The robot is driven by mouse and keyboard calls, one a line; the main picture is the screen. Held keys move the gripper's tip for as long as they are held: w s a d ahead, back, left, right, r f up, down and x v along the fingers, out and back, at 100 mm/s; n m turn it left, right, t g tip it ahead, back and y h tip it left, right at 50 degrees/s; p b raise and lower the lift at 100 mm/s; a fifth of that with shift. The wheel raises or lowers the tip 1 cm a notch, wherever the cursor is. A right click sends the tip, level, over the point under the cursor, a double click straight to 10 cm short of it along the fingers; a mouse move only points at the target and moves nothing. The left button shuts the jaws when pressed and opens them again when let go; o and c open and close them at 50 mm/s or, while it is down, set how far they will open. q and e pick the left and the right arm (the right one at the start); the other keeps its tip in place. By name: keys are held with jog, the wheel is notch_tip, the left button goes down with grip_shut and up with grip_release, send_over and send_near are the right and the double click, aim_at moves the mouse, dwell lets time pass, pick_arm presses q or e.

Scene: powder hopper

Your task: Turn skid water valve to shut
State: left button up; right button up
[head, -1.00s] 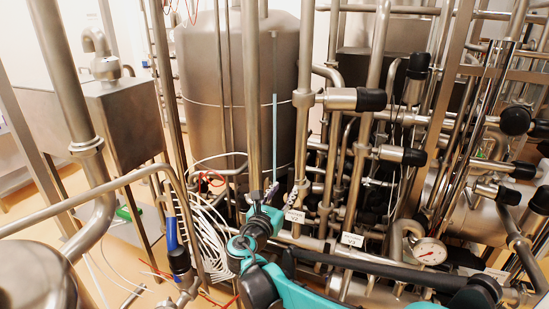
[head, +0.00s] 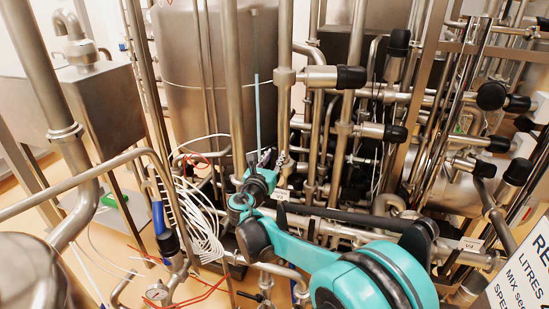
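My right arm comes in from the lower right, and its teal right gripper (head: 271,156) points up among the pipes in front of the large steel tank. Its two dark fingertips look apart, with nothing seen held between them. A white tag (head: 282,195) hangs just below the gripper. Another white tag (head: 470,244) sits on the pipework at the right. A blue handle-like part (head: 158,214) stands on the left, well apart from the gripper. I cannot tell which fitting is the skid water valve; my arm covers part of the lower pipes. My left gripper is not in view.
The steel tank (head: 200,75) stands behind. Several black-capped fittings, one at the upper middle (head: 350,78), crowd the right side. White cables (head: 205,235) and a small gauge (head: 156,292) are at lower left. A text sign (head: 525,270) is at lower right.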

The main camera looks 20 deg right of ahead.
grip_shut()
jog(key=shift+d, duration=0.1)
